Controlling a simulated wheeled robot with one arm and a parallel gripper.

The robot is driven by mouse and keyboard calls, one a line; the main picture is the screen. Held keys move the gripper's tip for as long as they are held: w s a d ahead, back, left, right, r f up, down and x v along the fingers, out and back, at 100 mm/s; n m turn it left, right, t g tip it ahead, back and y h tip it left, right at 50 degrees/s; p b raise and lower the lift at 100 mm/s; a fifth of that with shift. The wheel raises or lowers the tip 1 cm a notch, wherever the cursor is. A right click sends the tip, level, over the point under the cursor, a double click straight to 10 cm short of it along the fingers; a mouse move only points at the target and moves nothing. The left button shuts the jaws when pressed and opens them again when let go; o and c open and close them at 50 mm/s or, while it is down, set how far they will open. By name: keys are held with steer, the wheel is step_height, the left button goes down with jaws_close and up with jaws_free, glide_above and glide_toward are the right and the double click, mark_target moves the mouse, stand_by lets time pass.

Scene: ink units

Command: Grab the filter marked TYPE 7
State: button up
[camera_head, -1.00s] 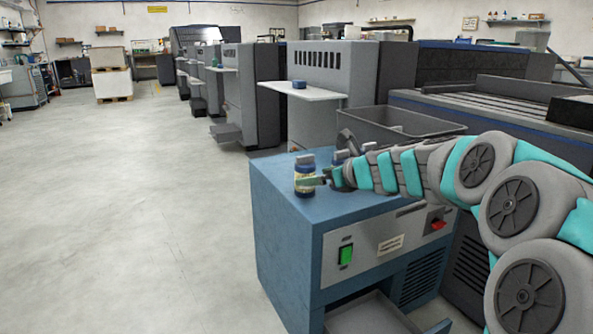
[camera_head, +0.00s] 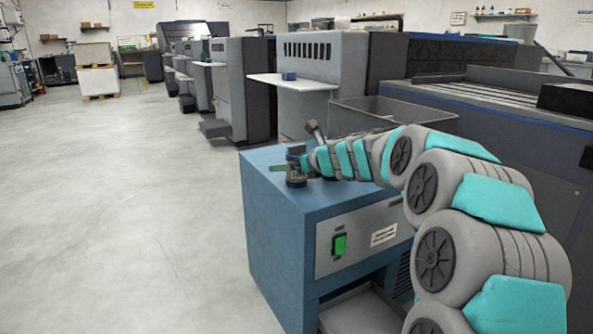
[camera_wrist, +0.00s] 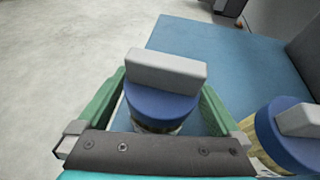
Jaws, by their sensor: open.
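My gripper (camera_wrist: 163,88) is open, with one green finger on each side of this filter. I cannot tell whether the fingers touch it. A second filter (camera_wrist: 290,135) of the same kind, with a pale label, stands to the right, outside my right finger. No label can be read, so I cannot tell which is TYPE 7.
The blue cabinet (camera_head: 270,225) has a green switch (camera_head: 340,244) on its front panel and an open tray (camera_head: 365,312) low down. A grey bin (camera_head: 385,116) stands behind it, with large machines beyond. The floor to the left is clear.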

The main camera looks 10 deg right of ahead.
steer(key=c, duration=1.5)
steer(key=shift+r, duration=0.15)
